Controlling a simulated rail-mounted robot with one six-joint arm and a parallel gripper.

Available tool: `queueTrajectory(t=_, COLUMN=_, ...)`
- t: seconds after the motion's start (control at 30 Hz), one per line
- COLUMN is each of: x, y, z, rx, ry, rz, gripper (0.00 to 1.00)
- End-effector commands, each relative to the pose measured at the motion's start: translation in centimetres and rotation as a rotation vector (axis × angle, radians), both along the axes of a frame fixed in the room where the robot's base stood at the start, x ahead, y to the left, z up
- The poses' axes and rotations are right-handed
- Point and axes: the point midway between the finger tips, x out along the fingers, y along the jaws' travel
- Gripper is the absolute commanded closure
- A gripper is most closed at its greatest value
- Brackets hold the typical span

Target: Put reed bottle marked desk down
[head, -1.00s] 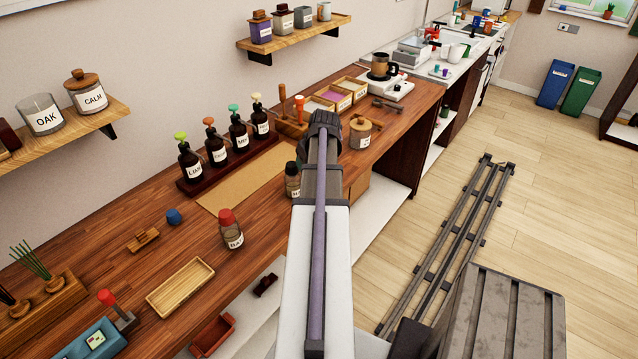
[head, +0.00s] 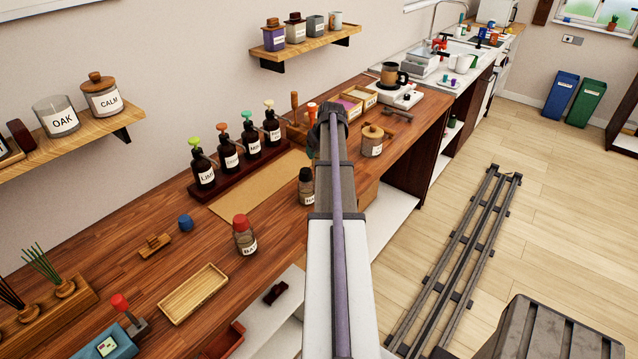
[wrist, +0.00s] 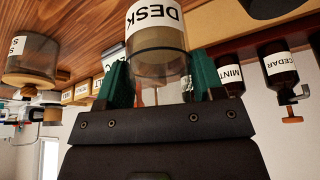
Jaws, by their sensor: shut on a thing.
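In the wrist view, a clear glass bottle labelled DESK (wrist: 157,30) sits between the green fingers of my gripper (wrist: 150,84), which is shut on it. The label appears upside down in this view, with wood surface behind the bottle. I cannot tell whether the bottle touches the worktop. The wooden worktop (head: 125,285) runs along the wall. A tan mat (head: 262,188) lies on it, left of my arm.
Pump bottles (head: 235,155) stand in a dark rack behind the mat. A dark-capped bottle (head: 306,187) and a lidded jar (head: 372,142) stand close to my arm. A red-capped bottle (head: 245,238) and a wooden tray (head: 193,292) are nearer. Reeds stand in a wooden holder (head: 50,310).

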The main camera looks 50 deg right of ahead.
Motion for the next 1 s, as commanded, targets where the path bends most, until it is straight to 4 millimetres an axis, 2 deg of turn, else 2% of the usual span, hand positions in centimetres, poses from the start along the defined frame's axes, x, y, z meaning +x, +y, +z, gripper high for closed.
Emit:
queueTrajectory(t=0.03, x=0.0, y=0.0, z=-2.7, rx=0.000, ry=0.000, rz=0.000, gripper=0.69)
queueTrajectory(t=0.1, x=0.0, y=0.0, z=-4.0, rx=0.000, ry=0.000, rz=0.000, gripper=0.69)
queueTrajectory(t=0.27, x=0.0, y=0.0, z=-4.0, rx=0.000, ry=0.000, rz=0.000, gripper=0.69)
queueTrajectory(t=0.5, x=0.0, y=0.0, z=-8.0, rx=0.000, ry=0.000, rz=0.000, gripper=0.69)
queueTrajectory(t=0.57, x=0.0, y=0.0, z=-7.9, rx=0.000, ry=0.000, rz=0.000, gripper=0.69)
queueTrajectory(t=0.6, x=0.0, y=0.0, z=-7.7, rx=0.000, ry=0.000, rz=0.000, gripper=0.74)
queueTrajectory(t=0.87, x=0.0, y=0.0, z=-7.9, rx=0.000, ry=0.000, rz=0.000, gripper=0.73)
queueTrajectory(t=0.9, x=0.0, y=0.0, z=-7.9, rx=0.000, ry=0.000, rz=0.000, gripper=0.37)
queueTrajectory(t=1.0, x=0.0, y=0.0, z=-7.8, rx=0.000, ry=0.000, rz=0.000, gripper=0.28)
